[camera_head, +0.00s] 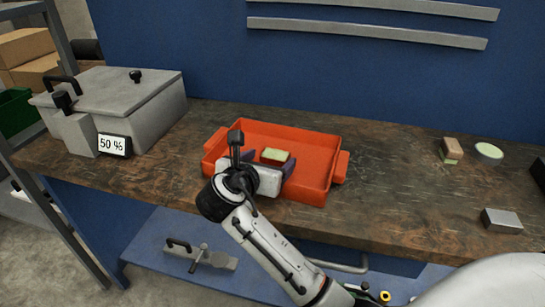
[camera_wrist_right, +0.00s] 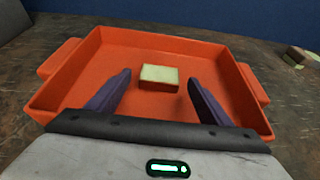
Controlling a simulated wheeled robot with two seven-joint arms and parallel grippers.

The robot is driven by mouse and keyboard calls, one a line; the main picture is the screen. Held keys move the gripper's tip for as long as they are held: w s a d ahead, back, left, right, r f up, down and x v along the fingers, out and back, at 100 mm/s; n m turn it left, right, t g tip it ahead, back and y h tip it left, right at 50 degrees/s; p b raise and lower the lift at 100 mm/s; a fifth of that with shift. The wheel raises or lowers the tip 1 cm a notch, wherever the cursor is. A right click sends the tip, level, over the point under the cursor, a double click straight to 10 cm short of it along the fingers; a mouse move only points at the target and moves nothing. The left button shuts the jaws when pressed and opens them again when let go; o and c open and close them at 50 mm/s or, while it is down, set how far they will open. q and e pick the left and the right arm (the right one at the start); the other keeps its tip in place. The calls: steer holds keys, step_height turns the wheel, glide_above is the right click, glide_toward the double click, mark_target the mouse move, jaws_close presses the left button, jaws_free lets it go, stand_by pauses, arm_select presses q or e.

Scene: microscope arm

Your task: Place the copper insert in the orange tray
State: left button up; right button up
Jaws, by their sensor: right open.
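A small block (camera_head: 275,156), pale green on top with reddish-brown sides, lies on the floor of the orange tray (camera_head: 318,178); it may be the copper insert. In the right wrist view the block (camera_wrist_right: 159,77) sits ahead between the fingers, with tray floor visible around it. My right gripper (camera_head: 268,162) is over the near part of the tray, its two purple fingers apart and not touching the block. Part of the near tray wall is hidden by the gripper. My left gripper is not in view.
A grey lidded box (camera_head: 125,95) with a 50 % display stands left of the tray. At right are a brown-and-green block (camera_head: 452,148), a round pale-topped piece (camera_head: 489,151) and a grey metal block (camera_head: 502,220). The wooden bench (camera_head: 400,190) is clear between.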

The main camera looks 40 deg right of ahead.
steer(key=p+v, duration=0.1)
steer(key=v, duration=0.8)
steer(key=shift+s+a, duration=0.1)
